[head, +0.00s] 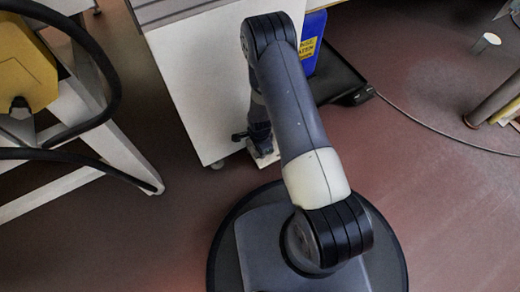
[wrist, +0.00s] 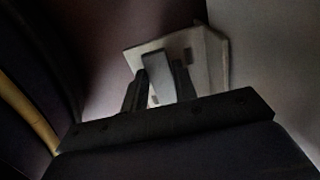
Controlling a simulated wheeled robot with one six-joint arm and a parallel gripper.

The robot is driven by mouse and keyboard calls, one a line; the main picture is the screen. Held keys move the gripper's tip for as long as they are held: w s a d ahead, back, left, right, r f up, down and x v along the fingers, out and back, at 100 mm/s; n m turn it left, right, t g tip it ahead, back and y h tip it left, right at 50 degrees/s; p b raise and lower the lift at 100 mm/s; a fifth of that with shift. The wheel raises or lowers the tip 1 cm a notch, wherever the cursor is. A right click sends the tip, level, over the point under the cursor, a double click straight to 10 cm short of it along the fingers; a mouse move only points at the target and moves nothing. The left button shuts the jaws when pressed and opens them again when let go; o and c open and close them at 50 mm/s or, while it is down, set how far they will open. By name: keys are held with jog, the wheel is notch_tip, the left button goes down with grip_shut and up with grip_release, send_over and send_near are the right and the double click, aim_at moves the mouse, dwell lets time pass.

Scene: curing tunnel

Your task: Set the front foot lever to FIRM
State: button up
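The front foot lever is a pale grey bar (wrist: 157,72) in the wrist view, in front of a light plate (wrist: 198,42) low beside the white cabinet. My gripper's dark fingers (wrist: 160,86) stand on either side of the bar, with no clear gap at their tips, so it looks shut on the lever. In the head view my gripper (head: 257,136) points down near the floor at the cabinet's lower corner, and the light plate (head: 266,159) shows just below it. The lever bar is hidden there behind my gripper. I cannot read any FIRM marking.
The white cabinet (head: 193,95) stands close to the left of my arm, on a small caster (head: 217,164). A blue container (head: 311,42) and a black tray (head: 338,80) are behind my arm. A white frame (head: 100,135) with black hoses is at left. A cable (head: 430,128) crosses the floor at right.

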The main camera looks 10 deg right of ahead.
jog(key=o, duration=0.4)
notch_tip(320, 180, up, 11)
jog(key=p, duration=0.4)
jog(key=shift+f+p, duration=0.1)
jog(key=shift+p, duration=0.25)
notch_tip(320, 180, down, 11)
jog(key=b, duration=0.5)
